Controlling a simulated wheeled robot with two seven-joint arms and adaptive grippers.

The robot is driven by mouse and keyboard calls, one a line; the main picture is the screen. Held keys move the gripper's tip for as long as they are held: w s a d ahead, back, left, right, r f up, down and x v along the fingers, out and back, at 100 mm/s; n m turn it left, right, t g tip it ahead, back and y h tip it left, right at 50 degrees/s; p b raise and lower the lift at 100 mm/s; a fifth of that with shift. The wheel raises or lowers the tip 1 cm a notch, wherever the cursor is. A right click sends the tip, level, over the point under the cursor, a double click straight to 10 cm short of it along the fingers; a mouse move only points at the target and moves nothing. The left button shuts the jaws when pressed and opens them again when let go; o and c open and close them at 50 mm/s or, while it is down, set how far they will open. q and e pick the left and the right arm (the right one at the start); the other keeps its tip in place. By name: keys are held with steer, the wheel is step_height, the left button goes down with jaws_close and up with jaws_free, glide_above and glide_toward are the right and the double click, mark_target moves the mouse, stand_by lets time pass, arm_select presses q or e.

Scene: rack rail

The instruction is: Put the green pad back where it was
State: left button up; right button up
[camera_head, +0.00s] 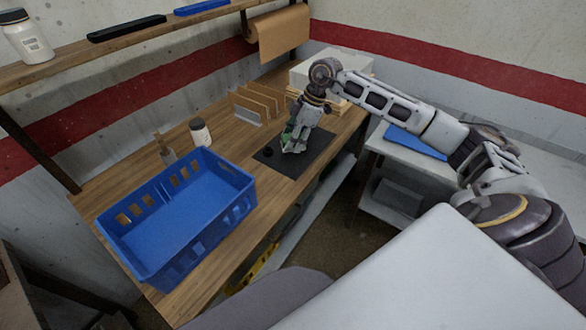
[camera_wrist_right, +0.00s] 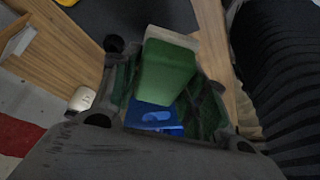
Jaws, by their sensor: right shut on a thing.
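My right gripper (camera_head: 294,142) is low over the dark mat (camera_head: 316,158) on the wooden bench. It is shut on the green pad, a small green block with a pale end that shows between the fingers in the right wrist view (camera_wrist_right: 168,70). In the head view only a little green shows beside the fingers, which hide most of the pad. I cannot tell whether the pad touches the mat. My left gripper is not in view.
A blue crate (camera_head: 143,268) stands at the bench's near left. A wall shelf (camera_head: 75,67) holds a bottle (camera_head: 25,38), a black pad (camera_head: 127,28) and a blue pad (camera_head: 201,6).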

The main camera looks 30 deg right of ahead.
steer(key=shift+f, duration=0.3)
step_height(320, 180, down, 4)
steer(key=shift+f, duration=0.75)
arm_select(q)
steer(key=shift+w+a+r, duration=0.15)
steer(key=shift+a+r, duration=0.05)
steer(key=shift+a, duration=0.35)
arm_select(e)
steer(key=shift+f, duration=0.1)
